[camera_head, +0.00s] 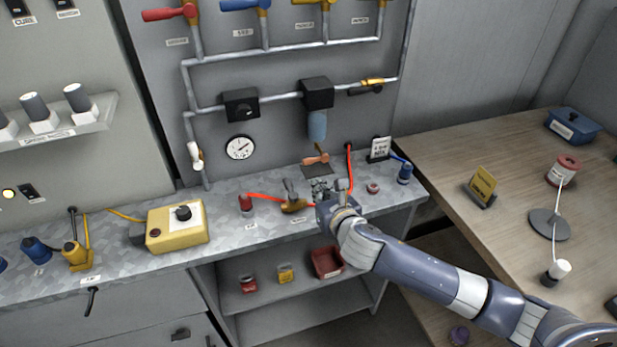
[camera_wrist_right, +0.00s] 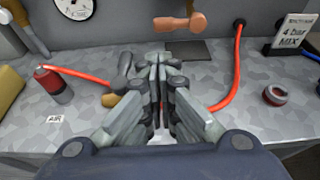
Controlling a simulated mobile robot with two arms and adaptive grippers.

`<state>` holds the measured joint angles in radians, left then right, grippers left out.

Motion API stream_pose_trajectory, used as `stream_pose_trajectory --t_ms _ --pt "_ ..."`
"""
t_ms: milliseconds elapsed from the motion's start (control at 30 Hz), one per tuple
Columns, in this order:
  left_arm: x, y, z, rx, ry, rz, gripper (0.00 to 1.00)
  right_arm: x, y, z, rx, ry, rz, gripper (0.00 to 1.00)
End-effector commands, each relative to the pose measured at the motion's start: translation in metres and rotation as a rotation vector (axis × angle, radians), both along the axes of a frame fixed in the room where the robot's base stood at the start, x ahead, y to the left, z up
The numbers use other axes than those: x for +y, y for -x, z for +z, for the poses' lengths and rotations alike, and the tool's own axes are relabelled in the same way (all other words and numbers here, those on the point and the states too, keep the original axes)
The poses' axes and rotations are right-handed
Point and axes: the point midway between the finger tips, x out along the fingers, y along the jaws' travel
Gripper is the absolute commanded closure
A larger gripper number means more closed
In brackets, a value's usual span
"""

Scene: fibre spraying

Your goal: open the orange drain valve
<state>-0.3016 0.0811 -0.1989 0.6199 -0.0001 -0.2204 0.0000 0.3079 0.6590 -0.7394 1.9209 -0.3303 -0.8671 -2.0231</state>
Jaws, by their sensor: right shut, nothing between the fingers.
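The orange drain valve (camera_head: 316,160) has a short handle lying roughly level, under the blue filter bowl (camera_head: 317,124) on the back panel. In the right wrist view the orange valve handle (camera_wrist_right: 183,23) is just beyond my fingertips, slightly right of them. My right gripper (camera_head: 322,186) is over the grey bench, in front of and below the valve. In the wrist view my right gripper (camera_wrist_right: 160,62) has its fingers together with nothing between them, apart from the handle. My left gripper is not in view.
A red hose (camera_wrist_right: 232,75) curves right of the gripper. A small red ring (camera_head: 373,188) and a sign (camera_head: 380,147) are on the right. A dark pad (camera_head: 318,170) lies below the valve.

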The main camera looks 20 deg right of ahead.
Motion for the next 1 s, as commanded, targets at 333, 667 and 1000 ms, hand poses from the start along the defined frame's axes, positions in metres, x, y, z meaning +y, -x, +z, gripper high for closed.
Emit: stream_pose_trajectory --t_ms 333,667,1000 --pt "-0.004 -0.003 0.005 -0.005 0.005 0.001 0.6 0.002 -0.051 -0.016 -0.001 -0.002 -0.003 1.0" --pt "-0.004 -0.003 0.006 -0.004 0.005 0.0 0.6 0.003 -0.078 -0.027 0.0 -0.001 0.0 1.0" --pt "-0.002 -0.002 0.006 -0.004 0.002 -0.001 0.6 0.003 -0.081 -0.028 0.0 -0.001 0.0 1.0"
